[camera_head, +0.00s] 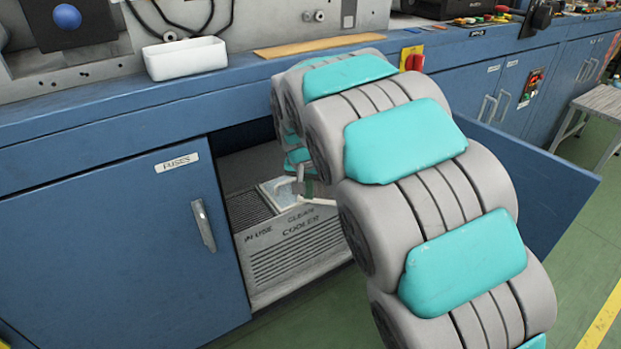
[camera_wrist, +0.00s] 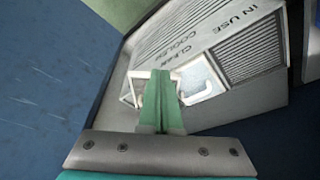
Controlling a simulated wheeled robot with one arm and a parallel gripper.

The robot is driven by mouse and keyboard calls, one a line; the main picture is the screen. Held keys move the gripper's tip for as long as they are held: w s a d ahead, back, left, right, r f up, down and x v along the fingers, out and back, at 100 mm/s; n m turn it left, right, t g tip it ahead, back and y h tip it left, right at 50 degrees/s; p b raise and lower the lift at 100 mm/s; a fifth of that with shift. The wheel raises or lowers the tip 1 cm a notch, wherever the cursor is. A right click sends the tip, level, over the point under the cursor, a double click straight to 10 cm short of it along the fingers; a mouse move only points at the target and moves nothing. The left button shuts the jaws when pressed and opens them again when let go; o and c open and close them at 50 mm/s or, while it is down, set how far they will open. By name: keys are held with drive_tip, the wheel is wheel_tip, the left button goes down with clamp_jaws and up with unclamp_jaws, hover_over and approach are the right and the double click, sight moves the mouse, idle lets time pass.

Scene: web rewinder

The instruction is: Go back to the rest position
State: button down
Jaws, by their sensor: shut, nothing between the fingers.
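My gripper (camera_wrist: 161,76) has green fingers, and they are shut with nothing between them. In the wrist view it points down at a grey cooler unit (camera_wrist: 250,32) marked "IN USE", "CLEAN" and "COOLER". A light panel with a white handle (camera_wrist: 204,78) lies on the unit behind the fingertips. I cannot tell whether the fingers touch it. In the head view my grey and teal arm reaches into the open cabinet, and the cooler unit (camera_head: 300,255) shows inside. There my gripper is small and partly hidden by the arm.
A blue cabinet door marked "FUSES" (camera_head: 110,250) is on the left. An open blue door (camera_head: 560,190) stands right of my arm. The blue counter (camera_head: 90,112) above carries a white tray (camera_head: 185,58) and a wooden board (camera_head: 318,46). Green floor is clear at lower right.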

drive_tip(key=s+d+r+g+p, duration=0.1)
drive_tip(key=s+d+r, duration=0.2)
drive_tip(key=s+d, duration=0.45)
drive_tip(key=s+d+r+g+p, duration=0.1)
drive_tip(key=s+d+r, duration=0.3)
drive_tip(key=s, duration=0.6)
drive_tip(key=s+d+n+g+p, duration=0.1)
drive_tip(key=s+d, duration=0.1)
drive_tip(key=s, duration=0.9)
drive_tip(key=s+d+f+n+g+p, duration=0.1)
drive_tip(key=s+d+g, duration=0.1)
drive_tip(key=s, duration=0.9)
drive_tip(key=shift+s+d+f+y, duration=0.25)
drive_tip(key=shift+s+d+y, duration=0.05)
drive_tip(key=shift+d, duration=0.45)
